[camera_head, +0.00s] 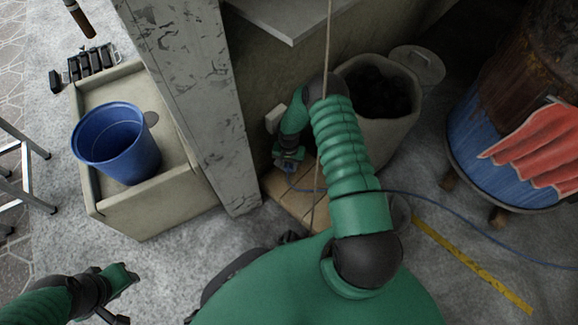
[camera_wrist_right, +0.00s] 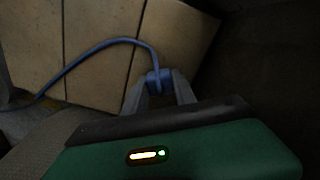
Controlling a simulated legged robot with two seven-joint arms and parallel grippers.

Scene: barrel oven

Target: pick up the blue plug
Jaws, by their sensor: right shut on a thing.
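My right gripper (camera_head: 289,160) is low beside the base of the concrete wall, near a wooden board. In the right wrist view, its two grey fingers (camera_wrist_right: 160,92) are shut on the blue plug (camera_wrist_right: 158,79). A blue cable (camera_wrist_right: 95,48) leads from the plug and curves to the left over the wooden boards. In the head view, the plug is small and mostly hidden by the gripper, and the cable (camera_head: 430,198) runs right across the floor. My left gripper (camera_head: 122,298) is at the lower left, away from the plug, and its jaws are unclear.
A blue bucket (camera_head: 118,146) stands on a concrete block (camera_head: 140,212) at the left. A concrete pillar (camera_head: 195,95) separates it from my right arm. A hanging rope (camera_head: 326,80) passes close by my right arm.

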